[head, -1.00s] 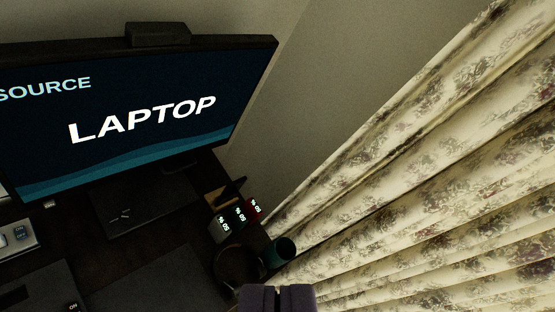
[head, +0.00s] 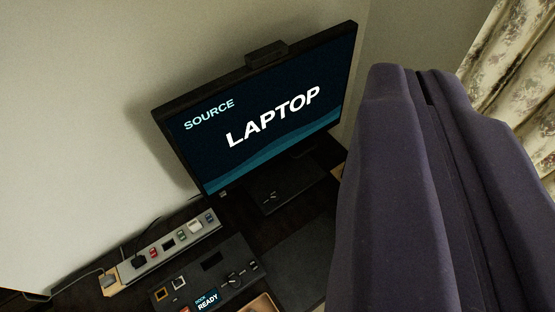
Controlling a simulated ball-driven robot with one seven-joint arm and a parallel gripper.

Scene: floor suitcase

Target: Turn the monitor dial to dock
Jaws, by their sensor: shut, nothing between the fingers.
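The monitor (head: 265,118) stands tilted in the picture, and its screen reads "SOURCE LAPTOP". Small pale marks (head: 269,197) show on the dark monitor base (head: 285,187) below it; I cannot make out a dial's pointer there. A dark dock box (head: 215,268) at the bottom has a small lit display (head: 206,300) reading "READY", with small dark controls (head: 236,279) beside it. My gripper (head: 424,82) fills the right side, large and purple, its two fingers together and empty. It is apart from the monitor in the picture and hides what lies behind it.
A grey strip (head: 158,256) with several coloured sockets or switches lies left of the dock box, with cables at its left end. A floral curtain (head: 535,75) hangs at the far right. A dark mat (head: 300,255) covers the desk near my gripper.

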